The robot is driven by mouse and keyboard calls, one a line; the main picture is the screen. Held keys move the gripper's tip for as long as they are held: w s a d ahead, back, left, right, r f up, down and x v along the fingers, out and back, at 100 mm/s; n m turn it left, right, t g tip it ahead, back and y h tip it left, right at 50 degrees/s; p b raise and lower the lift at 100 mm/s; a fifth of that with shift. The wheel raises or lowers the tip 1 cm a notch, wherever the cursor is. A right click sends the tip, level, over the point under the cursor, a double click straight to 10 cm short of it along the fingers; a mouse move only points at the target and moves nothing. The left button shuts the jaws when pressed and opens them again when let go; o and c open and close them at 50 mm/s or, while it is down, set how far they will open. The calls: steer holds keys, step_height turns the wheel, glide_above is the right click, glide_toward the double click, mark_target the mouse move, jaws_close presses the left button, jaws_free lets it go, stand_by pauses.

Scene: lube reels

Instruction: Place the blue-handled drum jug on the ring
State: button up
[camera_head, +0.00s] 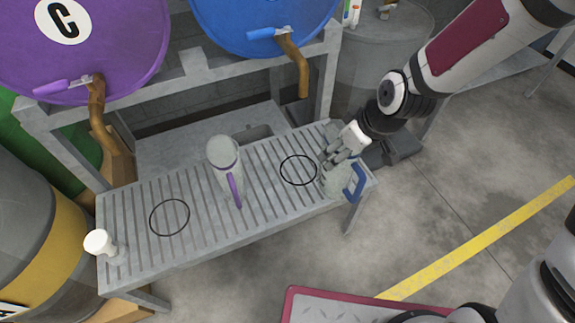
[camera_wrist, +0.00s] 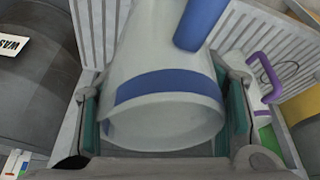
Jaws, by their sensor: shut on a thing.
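The blue-handled jug (camera_head: 337,186) is pale grey with a blue handle and hangs in my gripper (camera_head: 336,166) at the right end of the slatted bench. In the wrist view the jug (camera_wrist: 165,98) sits between the two teal finger pads, its mouth and blue band facing the camera. I cannot tell how far it is above the slats. A black ring (camera_head: 298,170) lies on the slats just left of the jug and is bare. A second bare ring (camera_head: 170,217) lies farther left, beyond the purple-handled jug (camera_head: 222,156).
A blue drum (camera_head: 262,18) and a purple drum (camera_head: 95,45) with brown spouts hang above the bench. A white-capped item (camera_head: 99,243) stands at the bench's left end. A grey barrel (camera_head: 382,50) stands behind the right end.

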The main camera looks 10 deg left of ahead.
steer(key=w+a+f+b, duration=0.5)
steer(key=w+a+f, duration=0.3)
steer(key=w+a, duration=0.1)
steer(key=shift+a, duration=0.65)
steer(key=shift+w+f, duration=0.1)
steer(key=o, duration=1.6)
steer(key=shift+p+v, duration=1.85)
steer(key=shift+v, duration=4.3)
